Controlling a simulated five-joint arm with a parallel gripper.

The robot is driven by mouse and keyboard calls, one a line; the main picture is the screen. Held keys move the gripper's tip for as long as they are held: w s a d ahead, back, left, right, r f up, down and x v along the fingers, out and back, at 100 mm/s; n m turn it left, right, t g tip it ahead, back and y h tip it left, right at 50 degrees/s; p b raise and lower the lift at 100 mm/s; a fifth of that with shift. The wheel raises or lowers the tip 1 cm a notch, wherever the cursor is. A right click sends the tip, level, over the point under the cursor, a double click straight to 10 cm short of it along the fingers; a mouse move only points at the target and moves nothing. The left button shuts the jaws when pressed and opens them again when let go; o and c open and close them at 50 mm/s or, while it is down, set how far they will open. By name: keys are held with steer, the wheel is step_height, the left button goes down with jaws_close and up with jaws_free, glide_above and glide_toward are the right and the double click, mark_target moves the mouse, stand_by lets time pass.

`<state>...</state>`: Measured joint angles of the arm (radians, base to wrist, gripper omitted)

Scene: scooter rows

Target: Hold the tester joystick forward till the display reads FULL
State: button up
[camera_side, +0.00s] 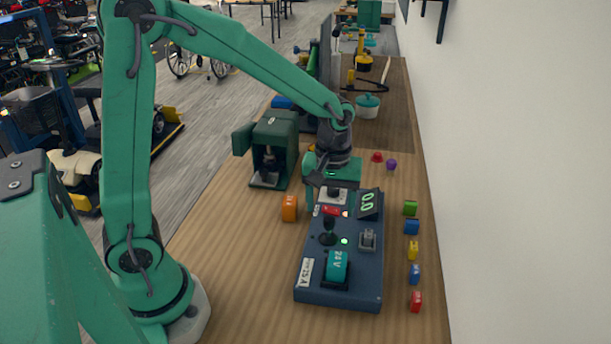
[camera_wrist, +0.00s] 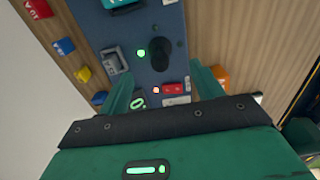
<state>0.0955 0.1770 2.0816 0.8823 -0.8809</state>
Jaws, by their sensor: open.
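The tester (camera_side: 312,255) is a dark blue box on the wooden bench. Its black joystick (camera_side: 328,230) stands near the left edge; in the wrist view the joystick (camera_wrist: 160,55) is seen from above, just beyond and between my fingertips. The small display (camera_side: 368,204) shows green digits that look like 00; in the wrist view the display (camera_wrist: 138,102) is partly hidden by a finger. My gripper (camera_side: 333,190) is open and empty over the display end of the tester. Its two fingers (camera_wrist: 162,80) straddle the panel, apart from the joystick.
A teal 24 V block (camera_side: 337,267) sits on the tester. Several coloured blocks (camera_side: 412,250) line its right side, and an orange block (camera_side: 289,208) stands left. A dark green machine (camera_side: 274,150) is behind left. The wall (camera_side: 500,150) bounds the right; bench in front is clear.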

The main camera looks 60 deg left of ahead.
steer(key=shift+r, duration=2.05)
steer(key=shift+s+a+r, duration=0.1)
steer(key=shift+s+r, duration=0.2)
steer(key=shift+r, duration=0.15)
steer(key=s+a+r+m+t, duration=0.1)
steer(key=s+r+m+t, duration=0.1)
steer(key=s, duration=0.5)
steer(key=s+a+r+m+t, duration=0.2)
steer(key=s+r+m+t, duration=0.1)
steer(key=s+r+m, duration=0.2)
steer(key=shift+s+a+r+m+t, duration=0.2)
steer(key=shift+s+m+t, duration=0.1)
steer(key=shift+s+m, duration=0.65)
